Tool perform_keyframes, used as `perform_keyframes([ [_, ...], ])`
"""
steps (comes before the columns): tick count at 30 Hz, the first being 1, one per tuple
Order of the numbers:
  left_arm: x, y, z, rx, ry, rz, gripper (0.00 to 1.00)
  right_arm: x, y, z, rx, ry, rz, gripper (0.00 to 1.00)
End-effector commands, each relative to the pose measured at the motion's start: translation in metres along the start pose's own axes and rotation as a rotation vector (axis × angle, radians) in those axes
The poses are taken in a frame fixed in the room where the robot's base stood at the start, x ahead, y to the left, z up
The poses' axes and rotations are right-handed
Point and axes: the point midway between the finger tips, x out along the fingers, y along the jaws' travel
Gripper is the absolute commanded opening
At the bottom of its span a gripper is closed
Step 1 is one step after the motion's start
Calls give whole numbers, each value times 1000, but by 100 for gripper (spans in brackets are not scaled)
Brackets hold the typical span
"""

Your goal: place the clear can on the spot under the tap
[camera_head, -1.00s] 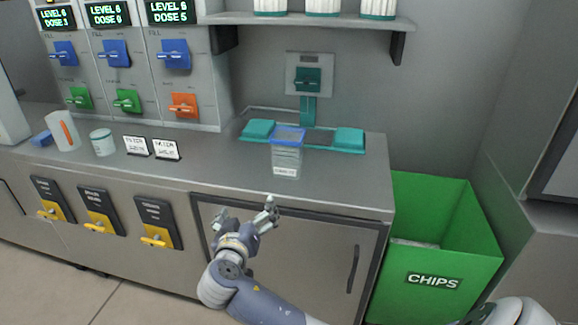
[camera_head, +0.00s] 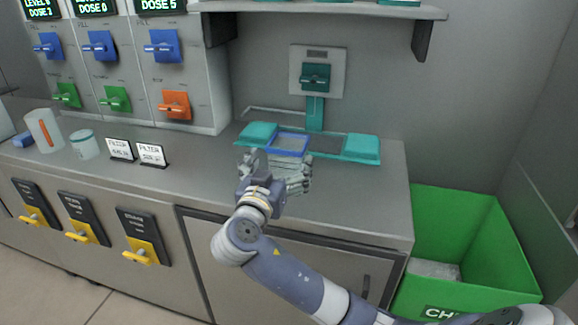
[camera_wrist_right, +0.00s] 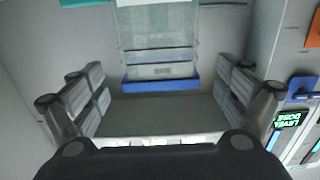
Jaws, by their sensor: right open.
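The clear can (camera_head: 288,144) has a blue rim and stands on the counter in front of the teal tap station; my gripper hides most of its body in the head view. In the right wrist view the can (camera_wrist_right: 156,45) shows upside down, ahead of and between my spread fingers. My right gripper (camera_head: 277,168) is open at the near side of the can, without a visible grip on it. The tap (camera_head: 315,82) is a teal lever on a grey wall plate. Below it is a dark grate (camera_head: 327,144) between teal pads, right beside the can.
A shelf (camera_head: 330,10) overhangs the station. A green chips bin (camera_head: 460,235) stands at the right.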

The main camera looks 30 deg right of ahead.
Motion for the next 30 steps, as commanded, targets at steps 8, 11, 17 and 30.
perform_keyframes([
  [8,3,0,4,1,-3,1,40,26,1,-4,-1,3,2,93],
  [11,6,0,9,2,-8,1,40,42,1,-8,-2,4,4,93],
  [17,10,0,13,2,-11,0,40,63,0,-5,-1,0,1,93],
  [30,10,1,12,3,-9,1,40,64,0,-5,-1,-2,0,50],
])
